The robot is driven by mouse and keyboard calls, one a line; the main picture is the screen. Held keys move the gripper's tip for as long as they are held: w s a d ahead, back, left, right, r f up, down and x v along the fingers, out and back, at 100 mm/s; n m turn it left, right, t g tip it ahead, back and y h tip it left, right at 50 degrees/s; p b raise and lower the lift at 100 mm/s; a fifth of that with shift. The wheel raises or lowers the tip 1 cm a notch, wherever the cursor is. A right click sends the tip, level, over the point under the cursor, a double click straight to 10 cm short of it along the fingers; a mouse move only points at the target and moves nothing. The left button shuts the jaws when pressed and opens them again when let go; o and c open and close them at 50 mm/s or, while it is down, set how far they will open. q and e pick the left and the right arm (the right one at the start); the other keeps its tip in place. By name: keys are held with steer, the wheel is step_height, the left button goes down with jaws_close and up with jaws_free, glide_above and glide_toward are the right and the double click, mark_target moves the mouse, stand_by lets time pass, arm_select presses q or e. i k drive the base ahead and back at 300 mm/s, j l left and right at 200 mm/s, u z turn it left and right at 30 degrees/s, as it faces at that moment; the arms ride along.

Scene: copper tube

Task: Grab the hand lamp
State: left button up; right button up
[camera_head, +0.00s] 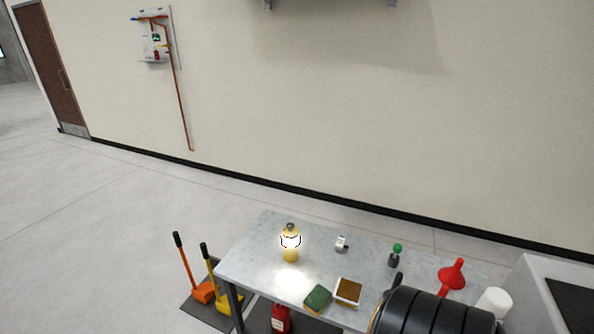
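The hand lamp (291,255) is a yellow lantern with a bright glowing middle and a dark top. It stands upright on the grey table (255,262), left of the table's middle, and lights the tabletop in front of it. Nothing touches it or hides it. Neither my left nor my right gripper shows in the head view.
A green sponge-like block (317,298) and a brown-topped tray (348,291) lie near the front edge. A dark ribbed shape, unclear, covers the right front.

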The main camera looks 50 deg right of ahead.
mark_target(291, 243)
steer(key=i+j+z, duration=0.15)
steer(key=i+z, duration=0.35)
steer(key=i+j+z, duration=0.2)
steer(key=z, duration=0.3)
steer(key=i+j+z, duration=0.6)
steer(key=j+z, duration=0.35)
